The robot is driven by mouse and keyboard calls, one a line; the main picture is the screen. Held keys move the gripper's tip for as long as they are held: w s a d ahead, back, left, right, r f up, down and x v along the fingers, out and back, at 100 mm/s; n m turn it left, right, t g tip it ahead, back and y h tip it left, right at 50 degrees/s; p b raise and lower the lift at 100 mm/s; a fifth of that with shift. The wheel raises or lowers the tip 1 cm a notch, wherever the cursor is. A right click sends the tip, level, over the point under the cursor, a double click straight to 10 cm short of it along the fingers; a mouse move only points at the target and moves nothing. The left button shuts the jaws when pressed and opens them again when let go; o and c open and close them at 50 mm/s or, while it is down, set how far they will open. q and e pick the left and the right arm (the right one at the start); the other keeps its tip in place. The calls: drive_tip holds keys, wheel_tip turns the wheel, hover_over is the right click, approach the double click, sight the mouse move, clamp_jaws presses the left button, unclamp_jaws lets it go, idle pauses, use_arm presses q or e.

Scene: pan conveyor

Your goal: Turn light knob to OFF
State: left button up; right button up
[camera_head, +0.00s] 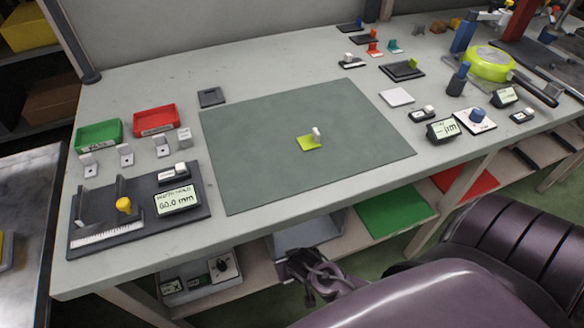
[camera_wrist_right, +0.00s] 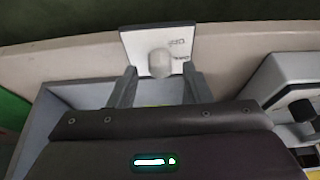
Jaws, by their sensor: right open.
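A pale grey round knob (camera_wrist_right: 160,63) stands on a white square plate (camera_wrist_right: 142,42) in the right wrist view. Small dark lettering shows on the plate beside the knob, too small to read surely. My right gripper (camera_wrist_right: 160,76) is open, its fingers on either side of the line to the knob. The knob appears just beyond or between the fingertips; I cannot tell how deep. In the head view my right gripper (camera_head: 312,276) is below the bench's front edge, and this plate cannot be made out there. My left gripper is not in view.
A white box with a black knob (camera_wrist_right: 303,110) is at the right in the wrist view. The bench (camera_head: 300,75) carries a green mat (camera_head: 250,155), a blue knob (camera_head: 478,115) on a white plate and a gauge display (camera_head: 177,200). A lower shelf (camera_head: 270,265) runs beneath.

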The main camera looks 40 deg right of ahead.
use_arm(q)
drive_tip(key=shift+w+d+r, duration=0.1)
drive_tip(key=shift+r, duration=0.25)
use_arm(e)
drive_tip(key=shift+w+f, duration=0.15)
drive_tip(key=shift+f, duration=0.3)
drive_tip(key=shift+c, duration=0.4)
clamp_jaws()
drive_tip(key=shift+r, duration=0.1)
drive_tip(key=shift+d+r+n+y+p, duration=0.15)
drive_tip(key=shift+n+y+p, duration=0.15)
drive_tip(key=shift+n+p, duration=0.65)
drive_tip(key=n+y+p, duration=0.2)
drive_tip(key=n+p, duration=0.2)
drive_tip(key=n, duration=0.1)
drive_tip(key=shift+d, duration=0.15)
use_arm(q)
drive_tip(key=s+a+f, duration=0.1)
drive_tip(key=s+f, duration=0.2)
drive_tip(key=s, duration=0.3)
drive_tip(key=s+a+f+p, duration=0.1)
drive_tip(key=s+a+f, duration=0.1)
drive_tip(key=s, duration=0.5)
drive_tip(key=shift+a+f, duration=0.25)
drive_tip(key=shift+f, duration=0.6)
use_arm(e)
drive_tip(key=shift+f+n+y, duration=0.2)
drive_tip(key=shift+n+y, duration=0.2)
drive_tip(key=shift+n, duration=0.65)
